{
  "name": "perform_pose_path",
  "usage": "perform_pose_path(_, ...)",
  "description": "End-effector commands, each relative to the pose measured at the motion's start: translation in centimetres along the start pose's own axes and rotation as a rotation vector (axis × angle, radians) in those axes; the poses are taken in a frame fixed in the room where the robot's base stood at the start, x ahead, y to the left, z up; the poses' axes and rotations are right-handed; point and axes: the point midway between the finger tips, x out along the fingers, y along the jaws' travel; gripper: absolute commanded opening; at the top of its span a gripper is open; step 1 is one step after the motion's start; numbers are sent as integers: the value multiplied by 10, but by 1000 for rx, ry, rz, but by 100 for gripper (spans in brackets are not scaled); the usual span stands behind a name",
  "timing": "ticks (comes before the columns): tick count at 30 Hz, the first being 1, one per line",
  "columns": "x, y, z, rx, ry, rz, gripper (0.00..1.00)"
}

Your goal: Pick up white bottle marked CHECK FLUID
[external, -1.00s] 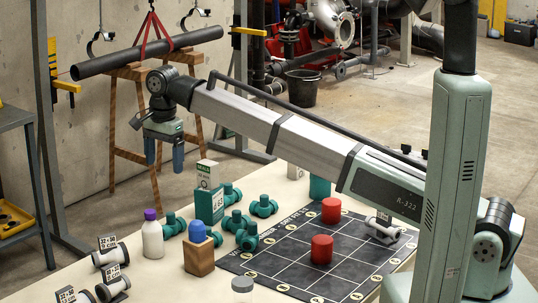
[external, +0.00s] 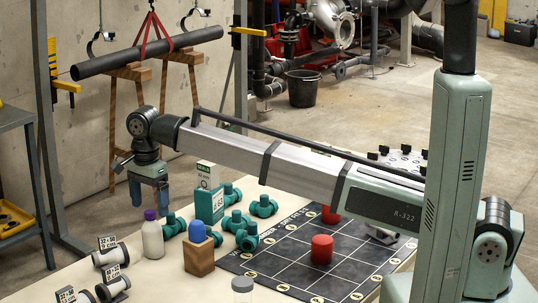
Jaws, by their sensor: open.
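A white bottle (external: 152,240) with a purple cap stands upright on the table at the left. I cannot read any marking on it. My gripper (external: 149,206) points down with its two blue fingers apart and empty. In the picture the fingertips are just above the bottle's cap, the right one close to it. I cannot tell how far apart in depth they are. The bottle's body is in full view.
Green pipe fittings (external: 246,236) and a green box (external: 209,205) stand right of the bottle. A wooden block with a blue knob (external: 199,253) is close at its front right. Labelled pipe pieces (external: 110,255) lie left. Red cylinders (external: 322,249) stand on a dark grid mat (external: 285,270).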

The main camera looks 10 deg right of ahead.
Motion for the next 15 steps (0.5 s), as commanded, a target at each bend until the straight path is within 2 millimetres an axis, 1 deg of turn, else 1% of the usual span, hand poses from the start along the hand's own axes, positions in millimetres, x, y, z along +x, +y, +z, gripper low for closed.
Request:
perform_pose_path(8, 12, -1, 0, 0, 0, 0, 86)
perform_pose_path(11, 22, -1, -1, 0, 0, 1, 86)
perform_pose_path(15, 40, -2, -1, 0, 0, 1, 86)
